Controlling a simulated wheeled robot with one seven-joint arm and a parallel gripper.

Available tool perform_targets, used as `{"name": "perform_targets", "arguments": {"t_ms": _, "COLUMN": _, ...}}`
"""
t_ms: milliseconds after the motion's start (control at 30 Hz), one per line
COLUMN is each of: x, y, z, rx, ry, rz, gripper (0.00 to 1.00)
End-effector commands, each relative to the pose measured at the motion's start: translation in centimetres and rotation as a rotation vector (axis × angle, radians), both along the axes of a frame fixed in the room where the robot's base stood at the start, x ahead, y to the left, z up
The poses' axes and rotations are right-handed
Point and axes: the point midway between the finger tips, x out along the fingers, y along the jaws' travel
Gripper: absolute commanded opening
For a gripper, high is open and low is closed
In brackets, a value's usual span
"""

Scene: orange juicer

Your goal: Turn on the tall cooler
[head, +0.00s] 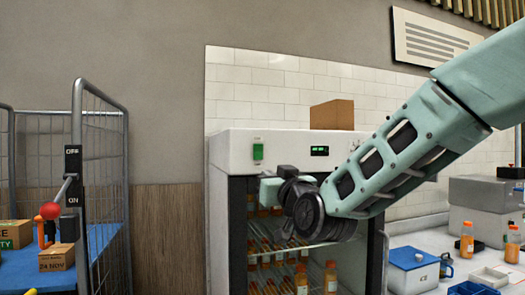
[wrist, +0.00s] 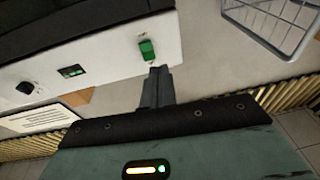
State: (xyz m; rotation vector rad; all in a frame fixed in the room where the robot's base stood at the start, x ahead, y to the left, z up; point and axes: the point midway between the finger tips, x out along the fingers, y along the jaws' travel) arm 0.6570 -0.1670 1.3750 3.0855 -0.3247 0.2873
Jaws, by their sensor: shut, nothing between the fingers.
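The tall cooler (head: 232,150) has a white top panel over a dark frame, with bottles on shelves inside. A green switch (head: 258,152) sits on the panel's left part, and a small display (head: 319,150) with green characters is to its right. My gripper (head: 268,174) is in front of the cooler, just below the switch. In the wrist view, the shut, empty gripper (wrist: 158,72) points at the panel, its tips close to the green switch (wrist: 147,50). I cannot tell whether they touch, or the switch's position.
A wire cage trolley (head: 100,170) stands left, with a red-knobbed lever (head: 50,211) by an OFF/ON plate and small cartons. A cardboard box (head: 332,114) is on top of the cooler. A counter at right holds a blue-lidded box (head: 413,258) and orange bottles (head: 467,240).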

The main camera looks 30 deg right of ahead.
Motion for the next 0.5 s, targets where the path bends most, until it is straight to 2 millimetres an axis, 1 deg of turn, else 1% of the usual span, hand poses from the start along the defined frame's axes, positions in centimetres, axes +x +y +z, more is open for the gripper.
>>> {"name": "perform_targets", "arguments": {"t_ms": 33, "x": -0.3, "y": -1.2, "z": 1.1, "rx": -0.005, "ry": -0.04, "rz": -0.033, "gripper": 0.0}}
{"name": "perform_targets", "arguments": {"t_ms": 133, "x": -0.8, "y": -2.3, "z": 2.2, "rx": -0.015, "ry": -0.084, "rz": -0.066, "gripper": 0.0}}
{"name": "perform_targets", "arguments": {"t_ms": 500, "x": -0.7, "y": -2.4, "z": 2.3, "rx": -0.016, "ry": -0.093, "rz": -0.071, "gripper": 0.0}}
